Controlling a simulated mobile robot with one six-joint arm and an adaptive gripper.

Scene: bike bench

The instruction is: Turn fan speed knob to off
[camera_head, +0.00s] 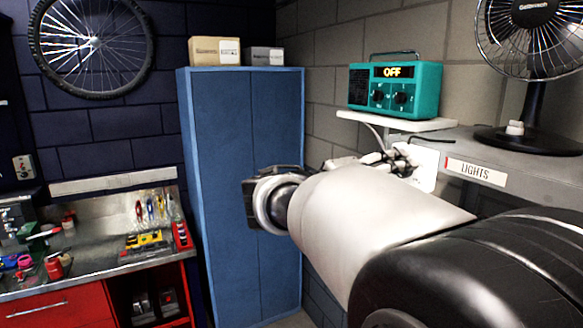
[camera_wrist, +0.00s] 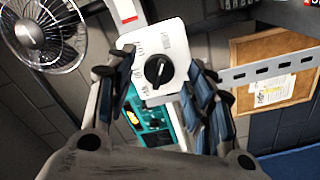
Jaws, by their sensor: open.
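A black rotary knob (camera_wrist: 158,70) sits on a white wall plate (camera_wrist: 166,45) with small markings I cannot read. Its pointer setting is not clear. In the head view the white plate (camera_head: 428,168) shows partly behind my gripper, below the shelf's edge; the knob is hidden there. My gripper (camera_wrist: 158,64) is open and empty, with one finger on each side of the knob in the wrist view. I cannot tell whether they touch it. The fan (camera_head: 528,40) stands on the shelf at the upper right, with a white knob (camera_head: 515,128) on its base.
A teal radio (camera_head: 395,88) reading OFF stands on a small white shelf (camera_head: 392,121). A LIGHTS label (camera_head: 475,172) is on the grey shelf edge near the plate. A blue cabinet (camera_head: 215,150) stands behind my arm. A workbench with tools (camera_head: 150,240) is at the left.

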